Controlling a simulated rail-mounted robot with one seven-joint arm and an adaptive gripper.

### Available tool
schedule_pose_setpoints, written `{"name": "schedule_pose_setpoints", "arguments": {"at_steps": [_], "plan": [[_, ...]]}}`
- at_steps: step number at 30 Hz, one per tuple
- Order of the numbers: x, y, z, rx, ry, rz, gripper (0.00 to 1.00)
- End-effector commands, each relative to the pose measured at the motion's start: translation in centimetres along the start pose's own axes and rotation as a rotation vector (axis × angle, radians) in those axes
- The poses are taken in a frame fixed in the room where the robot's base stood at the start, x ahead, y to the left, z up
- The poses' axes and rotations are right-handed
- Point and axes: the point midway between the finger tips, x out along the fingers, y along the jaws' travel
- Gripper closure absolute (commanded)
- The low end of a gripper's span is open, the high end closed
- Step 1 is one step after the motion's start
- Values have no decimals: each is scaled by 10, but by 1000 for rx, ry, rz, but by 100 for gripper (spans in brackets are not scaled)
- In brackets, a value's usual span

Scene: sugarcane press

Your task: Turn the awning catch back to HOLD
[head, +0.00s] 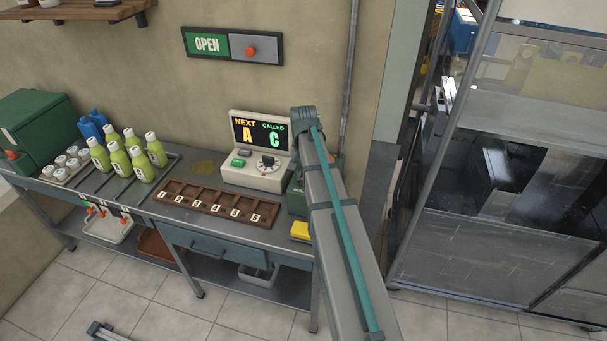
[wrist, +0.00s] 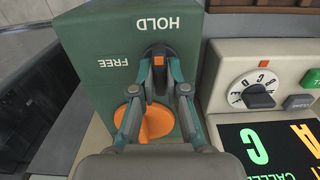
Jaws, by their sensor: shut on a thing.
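The awning catch is a dark knob with an orange mark (wrist: 158,61) on the top of a green box (wrist: 105,55), in the wrist view. The words HOLD and FREE are printed on the box, upside down in this view. HOLD is above the knob and FREE to its left. My gripper (wrist: 159,76) is shut on the knob, one finger on each side. Which word the knob points to is not clear, as the fingers cover part of it. In the head view my arm hides the knob and gripper; part of the green box (head: 296,196) shows.
An orange disc (wrist: 156,123) lies under my gripper. Beside the box stands a cream display unit (head: 253,176) with a dial (wrist: 257,91) and buttons. A wooden numbered tray (head: 215,202) and several green bottles (head: 117,160) stand further left on the counter.

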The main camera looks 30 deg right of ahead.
Motion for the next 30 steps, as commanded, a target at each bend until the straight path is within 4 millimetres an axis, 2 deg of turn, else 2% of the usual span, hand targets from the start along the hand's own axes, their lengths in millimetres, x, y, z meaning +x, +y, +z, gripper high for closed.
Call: {"name": "schedule_pose_setpoints", "arguments": {"at_steps": [1, 2, 6, 15, 20, 30], "plan": [[-1, 0, -1, 2, 3, -2, 100], [-1, 0, -1, 2, 3, -2, 82], [-1, 0, -1, 1, 2, -1, 61], [-1, 0, 0, 0, 1, -1, 61], [-12, 0, -1, 0, 2, -1, 61], [-73, -1, -2, 0, 4, -2, 61]]}}
